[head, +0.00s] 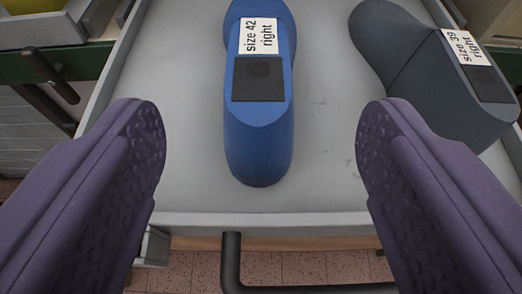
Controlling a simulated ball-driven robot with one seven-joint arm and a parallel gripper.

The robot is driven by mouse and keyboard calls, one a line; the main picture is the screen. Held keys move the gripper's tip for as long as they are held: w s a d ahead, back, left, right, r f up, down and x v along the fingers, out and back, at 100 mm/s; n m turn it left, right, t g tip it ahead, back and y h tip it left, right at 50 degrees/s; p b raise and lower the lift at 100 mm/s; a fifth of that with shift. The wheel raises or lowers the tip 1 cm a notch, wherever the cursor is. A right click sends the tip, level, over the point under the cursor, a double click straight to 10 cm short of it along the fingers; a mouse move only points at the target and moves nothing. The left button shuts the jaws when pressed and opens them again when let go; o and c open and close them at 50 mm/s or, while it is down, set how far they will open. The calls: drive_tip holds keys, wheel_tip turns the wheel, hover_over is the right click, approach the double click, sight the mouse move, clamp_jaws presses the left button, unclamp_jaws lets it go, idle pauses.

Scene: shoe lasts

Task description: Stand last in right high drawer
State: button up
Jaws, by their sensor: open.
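A blue shoe last (258,140) stands in an open light grey drawer (190,170), its label reading "size 42 right" above a dark square patch. My gripper (260,145) is open, with one purple finger on each side of the blue last. Both fingers are apart from it, with gaps on both sides. Whether the fingertips are level with the last or above it I cannot tell.
The drawer's front edge (265,222) runs below the blue last, with a dark bar handle (231,262) beneath it. Another dark handle (48,80) is at the left. A yellow object (30,5) shows at the top left. Bare drawer floor lies around the blue last.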

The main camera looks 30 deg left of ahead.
drive_tip(key=w+d+r+m+t+h, duration=0.1)
drive_tip(key=w+d+r, duration=0.1)
drive_tip(key=d+r, duration=0.5)
drive_tip(key=w+d+r+m+t+h, duration=0.1)
drive_tip(key=w+d+r+m, duration=0.3)
drive_tip(key=r, duration=0.6)
drive_tip(key=s+d+r+m+t+h, duration=0.1)
drive_tip(key=s+d+r+h, duration=0.2)
drive_tip(key=d+r, duration=0.45)
drive_tip(key=s+d+r+t+h, duration=0.1)
drive_tip(key=s+d+r+h, duration=0.15)
drive_tip(key=d+r, duration=0.45)
wheel_tip(320, 180, down, 48)
drive_tip(key=b, duration=4.6)
drive_tip(key=shift+w+d+b, duration=0.2)
drive_tip(key=shift+d+b, duration=0.2)
drive_tip(key=shift+d, duration=0.05)
drive_tip(key=shift+f+y, duration=0.15)
drive_tip(key=shift+y, duration=0.1)
